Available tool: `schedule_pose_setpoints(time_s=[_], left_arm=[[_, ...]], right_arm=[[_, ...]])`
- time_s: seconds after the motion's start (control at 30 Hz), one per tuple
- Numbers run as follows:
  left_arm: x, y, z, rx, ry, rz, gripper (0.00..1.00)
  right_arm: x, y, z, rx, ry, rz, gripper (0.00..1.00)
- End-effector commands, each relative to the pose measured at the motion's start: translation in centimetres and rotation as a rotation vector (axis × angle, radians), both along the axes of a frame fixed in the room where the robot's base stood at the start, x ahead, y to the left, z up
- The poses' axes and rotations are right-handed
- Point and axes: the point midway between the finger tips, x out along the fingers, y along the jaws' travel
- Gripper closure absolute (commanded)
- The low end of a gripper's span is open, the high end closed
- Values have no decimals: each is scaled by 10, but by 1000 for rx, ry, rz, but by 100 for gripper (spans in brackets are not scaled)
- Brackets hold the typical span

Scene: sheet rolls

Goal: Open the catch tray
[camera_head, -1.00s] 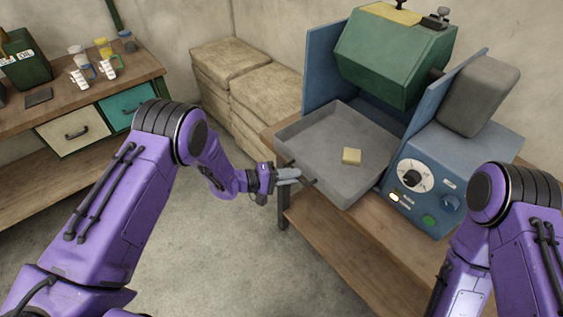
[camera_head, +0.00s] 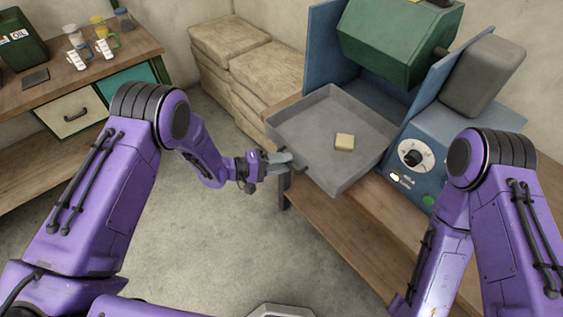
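The catch tray (camera_head: 362,172) is a shallow grey metal tray below the green housing of the sheet-roll machine (camera_head: 400,45). It sticks out toward the lower left, past the edge of the wooden bench. A small pale yellow block (camera_head: 344,142) lies inside it. My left gripper (camera_head: 282,161) is at the tray's front wall, with its grey fingers closed around the dark handle (camera_head: 301,169); the fingers hide part of the handle. My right arm is at the lower right, and its gripper is out of view.
The blue control box (camera_head: 430,165) with a dial and green button stands right of the tray. Stacked pale bales (camera_head: 230,40) are behind. A workbench (camera_head: 110,62) with drawers and cups is at the left. Open floor lies in the middle.

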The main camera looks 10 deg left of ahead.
Motion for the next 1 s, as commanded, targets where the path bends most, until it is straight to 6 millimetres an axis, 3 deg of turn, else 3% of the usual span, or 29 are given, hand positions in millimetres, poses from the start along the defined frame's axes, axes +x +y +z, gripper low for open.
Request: schedule_pose_setpoints(time_s=[0.27,0.5,0.7,1.0], left_arm=[[-3,10,1,0,0,3,62],[-25,61,10,0,-1,5,62],[-40,89,17,0,-2,2,62],[-43,95,19,0,0,1,62]], right_arm=[[0,0,-4,0,0,0,100],[0,0,-21,0,0,0,100],[0,0,-27,0,0,0,100],[0,0,-26,0,0,0,100]])
